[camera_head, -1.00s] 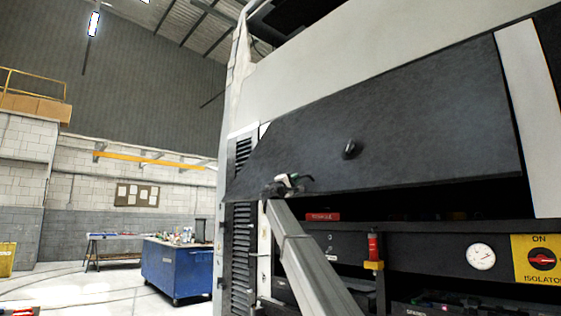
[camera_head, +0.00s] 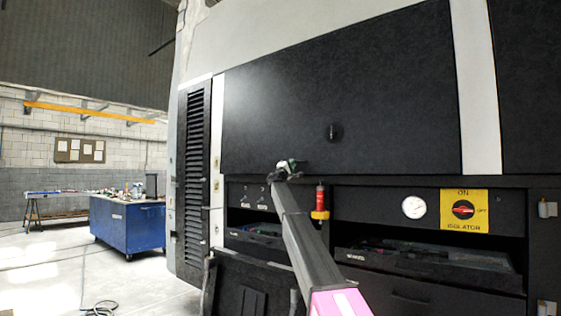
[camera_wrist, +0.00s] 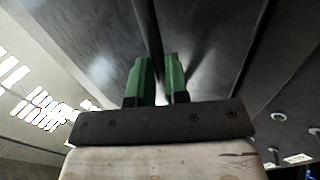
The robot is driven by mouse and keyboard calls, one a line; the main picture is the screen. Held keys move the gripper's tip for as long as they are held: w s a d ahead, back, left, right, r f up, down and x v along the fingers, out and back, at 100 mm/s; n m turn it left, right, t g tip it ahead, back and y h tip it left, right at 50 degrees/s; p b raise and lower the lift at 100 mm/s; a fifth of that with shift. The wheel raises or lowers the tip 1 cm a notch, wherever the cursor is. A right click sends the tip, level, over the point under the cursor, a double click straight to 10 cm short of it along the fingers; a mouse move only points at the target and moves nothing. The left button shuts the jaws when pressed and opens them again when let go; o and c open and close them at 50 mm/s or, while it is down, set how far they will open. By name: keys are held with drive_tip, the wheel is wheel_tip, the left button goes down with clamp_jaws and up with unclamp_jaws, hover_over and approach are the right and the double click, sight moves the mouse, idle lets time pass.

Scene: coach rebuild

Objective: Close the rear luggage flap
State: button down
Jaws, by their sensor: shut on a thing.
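The rear luggage flap (camera_head: 330,100) is a large dark grey panel on the coach's side. It hangs down close to vertical, its lower edge just above the control panel; I cannot tell whether it is fully flush. My gripper (camera_head: 286,165) is at the flap's lower edge, left of the knob. The contact itself is mostly hidden by the fingers.
A louvred panel (camera_head: 193,170) is at left. A blue workbench (camera_head: 127,222) stands farther left on open floor.

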sight(297, 166)
drive_tip(key=shift+w+d+f, duration=0.25)
drive_tip(key=shift+w+d, duration=0.65)
drive_tip(key=shift+w, duration=0.15)
drive_tip(key=shift+w+d+f, duration=0.2)
drive_tip(key=shift+w+d, duration=0.7)
drive_tip(key=shift+w, duration=0.15)
drive_tip(key=c, duration=1.1)
unclamp_jaws()
drive_tip(key=shift+w+d, duration=0.15)
drive_tip(key=shift+w, duration=0.05)
drive_tip(key=shift+s, duration=0.1)
drive_tip(key=shift+r+v, duration=0.15)
drive_tip(key=shift+v, duration=2.75)
drive_tip(key=shift+r+v, duration=0.15)
drive_tip(key=shift+v, duration=2.75)
drive_tip(key=shift+s+a, duration=0.1)
drive_tip(key=shift+a, duration=0.1)
